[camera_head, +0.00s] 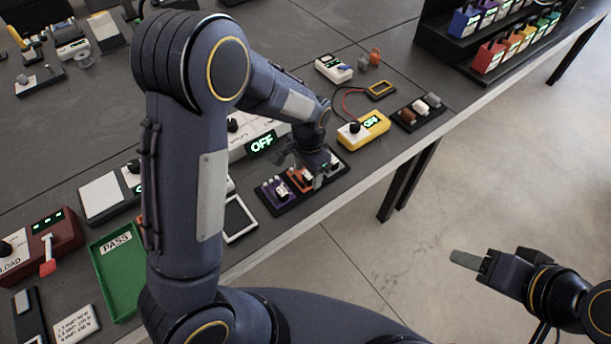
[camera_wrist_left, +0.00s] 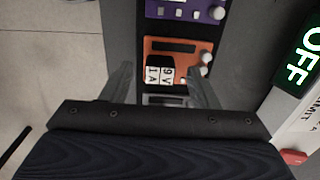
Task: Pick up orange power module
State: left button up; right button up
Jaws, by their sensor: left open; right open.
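The orange power module (camera_wrist_left: 175,50) sits in a black tray, between a purple module (camera_wrist_left: 185,10) and a grey piece (camera_wrist_left: 165,99) partly hidden by my gripper. It carries a black and white label block and pale knobs. In the head view the orange module (camera_head: 300,180) is partly covered by my left arm. My left gripper (camera_wrist_left: 160,85) is open, pointing down over the tray, with one finger on each side of the orange module's near part. I cannot tell whether the fingers touch it. My right gripper (camera_head: 468,259) is open and empty, out over the floor at the right.
The black tray (camera_head: 336,183) lies near the table's front edge. A white unit reading OFF (camera_head: 262,143) stands behind it, and a yellow meter (camera_head: 363,131) to its right. A green PASS tray (camera_head: 118,280) is at the left. A rack with coloured modules (camera_head: 488,58) stands at the back right.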

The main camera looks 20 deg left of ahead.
pick_arm(q)
jog(key=c, duration=1.1)
jog(key=shift+o, duration=0.2)
jog(key=shift+r, duration=0.1)
jog(key=shift+w+r, duration=0.1)
jog(key=shift+r, duration=0.45)
jog(key=s+d+r+b, duration=0.1)
jog(key=s+d+r, duration=0.4)
jog(key=s+r, duration=0.6)
jog(key=shift+s+r, duration=0.35)
jog(key=shift+s, duration=0.75)
